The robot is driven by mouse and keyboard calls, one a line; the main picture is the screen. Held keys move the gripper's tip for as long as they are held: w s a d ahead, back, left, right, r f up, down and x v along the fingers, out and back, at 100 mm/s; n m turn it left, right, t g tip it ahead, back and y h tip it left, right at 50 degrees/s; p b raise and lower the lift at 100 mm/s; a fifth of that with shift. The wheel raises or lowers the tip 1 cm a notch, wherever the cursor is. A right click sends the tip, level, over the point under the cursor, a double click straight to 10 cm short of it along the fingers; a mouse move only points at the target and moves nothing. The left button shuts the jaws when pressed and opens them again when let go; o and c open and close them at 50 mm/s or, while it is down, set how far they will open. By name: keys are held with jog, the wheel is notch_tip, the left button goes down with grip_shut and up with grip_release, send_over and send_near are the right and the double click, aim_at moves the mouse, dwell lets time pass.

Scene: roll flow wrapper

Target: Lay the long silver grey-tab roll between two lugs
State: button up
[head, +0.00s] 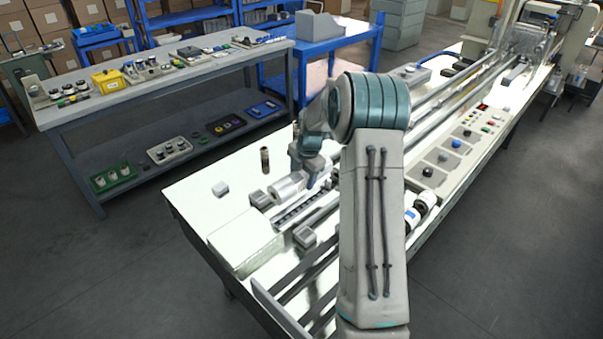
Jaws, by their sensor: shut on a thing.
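A silver roll (286,189) lies at a slant over the near part of the white machine bed. My gripper (313,177) is shut on the roll near its right end, partly hidden by my wrist. A slotted dark track (299,209) runs just below the roll in the picture. A small grey block (261,200) is beside the roll's left end, and another grey block (305,236) stands beyond the track's lower side. The grey tab cannot be made out, and I cannot tell the lugs apart. Whether the roll touches the track is unclear.
Long rails (455,88) lead to the far right, beside a control panel (457,143). Black-and-white rolls (420,210) lie right of my arm. A grey workbench (170,85) is behind.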

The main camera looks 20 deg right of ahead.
jog(key=shift+w+a, duration=0.2)
jog(key=shift+a+f+b, duration=0.35)
jog(key=shift+f+b, duration=0.2)
jog(key=shift+f, duration=0.3)
jog(key=shift+f+b, duration=1.55)
jog(key=shift+f, duration=1.8)
jog(key=shift+f+b, duration=0.7)
jog(key=shift+f, duration=0.05)
jog(key=o, duration=1.5)
jog(key=shift+o, duration=0.9)
jog(key=shift+s, duration=0.1)
jog(key=shift+s, duration=0.1)
